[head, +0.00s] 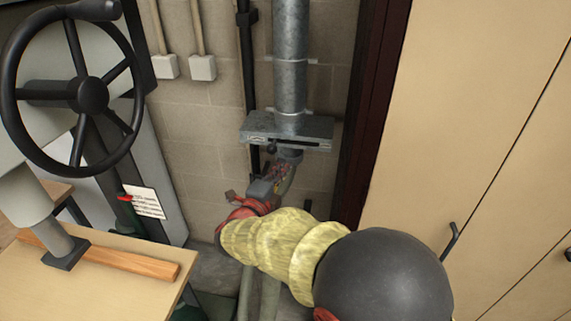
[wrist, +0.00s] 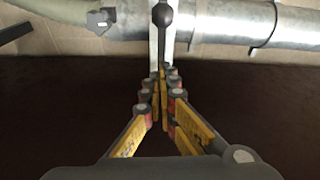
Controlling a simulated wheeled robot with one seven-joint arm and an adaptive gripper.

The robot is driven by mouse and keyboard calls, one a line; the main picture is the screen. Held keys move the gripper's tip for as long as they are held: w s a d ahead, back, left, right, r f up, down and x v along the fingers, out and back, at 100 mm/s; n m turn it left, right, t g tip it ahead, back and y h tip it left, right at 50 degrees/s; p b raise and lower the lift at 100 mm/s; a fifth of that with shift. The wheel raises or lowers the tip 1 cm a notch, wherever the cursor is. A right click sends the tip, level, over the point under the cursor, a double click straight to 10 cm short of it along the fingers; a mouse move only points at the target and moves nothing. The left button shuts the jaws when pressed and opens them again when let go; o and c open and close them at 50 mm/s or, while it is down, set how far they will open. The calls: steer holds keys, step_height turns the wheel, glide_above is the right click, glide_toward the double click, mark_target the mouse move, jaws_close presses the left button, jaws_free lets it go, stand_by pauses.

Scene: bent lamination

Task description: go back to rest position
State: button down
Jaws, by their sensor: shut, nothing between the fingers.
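My gripper (head: 280,171) is at the end of my yellow-sleeved arm, just below a grey metal slide gate (head: 312,127) on the duct in the head view. In the wrist view my gripper (wrist: 162,72) has its yellow-sided fingers together, with nothing between the tips. A dark round knob (wrist: 162,15) on a pale metal strip shows just beyond the fingertips. The knob also shows under the gate's left part in the head view (head: 271,148). I cannot tell whether the fingers touch the strip.
A galvanised duct (head: 291,55) runs up from the gate along a block wall. A machine with a black handwheel (head: 88,95) and a wooden table (head: 95,285) stand at left. Beige cabinet doors (head: 470,130) fill the right. Some floor shows below the gate.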

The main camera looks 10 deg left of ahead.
steer(key=p+v, duration=0.1)
steer(key=v, duration=0.6)
